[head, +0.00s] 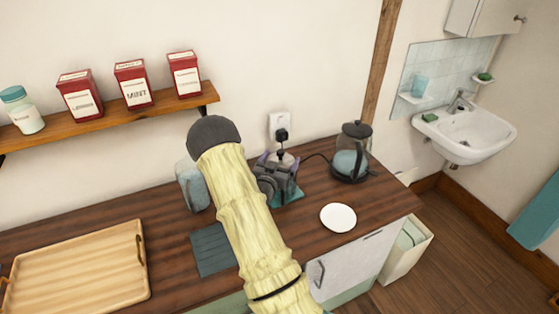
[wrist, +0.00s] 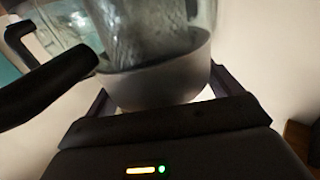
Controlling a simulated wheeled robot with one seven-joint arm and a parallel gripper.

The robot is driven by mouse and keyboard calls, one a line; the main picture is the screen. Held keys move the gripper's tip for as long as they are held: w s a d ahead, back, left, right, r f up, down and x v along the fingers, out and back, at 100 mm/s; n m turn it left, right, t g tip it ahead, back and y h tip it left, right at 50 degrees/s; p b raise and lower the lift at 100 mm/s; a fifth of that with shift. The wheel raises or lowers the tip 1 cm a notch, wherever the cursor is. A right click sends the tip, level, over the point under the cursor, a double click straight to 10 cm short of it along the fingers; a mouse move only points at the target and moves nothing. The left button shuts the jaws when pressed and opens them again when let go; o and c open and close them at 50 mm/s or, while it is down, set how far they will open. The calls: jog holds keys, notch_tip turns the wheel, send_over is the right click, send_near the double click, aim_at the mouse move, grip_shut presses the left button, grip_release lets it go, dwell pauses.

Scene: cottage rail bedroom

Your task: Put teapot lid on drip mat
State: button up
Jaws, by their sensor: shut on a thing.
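My gripper (head: 281,160) is over the back of the counter, left of the glass kettle. It is shut on a small pale rounded thing (head: 285,158), likely the teapot lid; it shows as a grey-white curved shape between the fingers in the wrist view (wrist: 160,88). Its far side is hidden. A dark slatted mat (head: 209,252), which looks like the drip mat, lies flat on the counter left of my forearm, bare where visible; my arm hides its right edge. The gripper is behind and to the right of this mat. I cannot make out a teapot for certain.
A glass kettle (head: 352,160) with black handle stands right of my gripper. A white plate (head: 338,217) lies near the front edge. A glass jar (head: 190,186) and wooden tray (head: 80,270) are at left, below a shelf (head: 110,121).

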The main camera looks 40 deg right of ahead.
jog(key=shift+f, duration=0.15)
jog(key=o, duration=0.7)
jog(key=shift+p, duration=0.3)
jog(key=b+v, duration=0.1)
jog(key=v, duration=0.1)
jog(key=f+b+v, duration=0.1)
jog(key=b+v, duration=0.1)
jog(key=shift+a, duration=0.25)
jog(key=b+v, duration=0.3)
jog(key=v, duration=1)
jog(key=shift+r, duration=0.15)
jog(key=shift+s, duration=0.1)
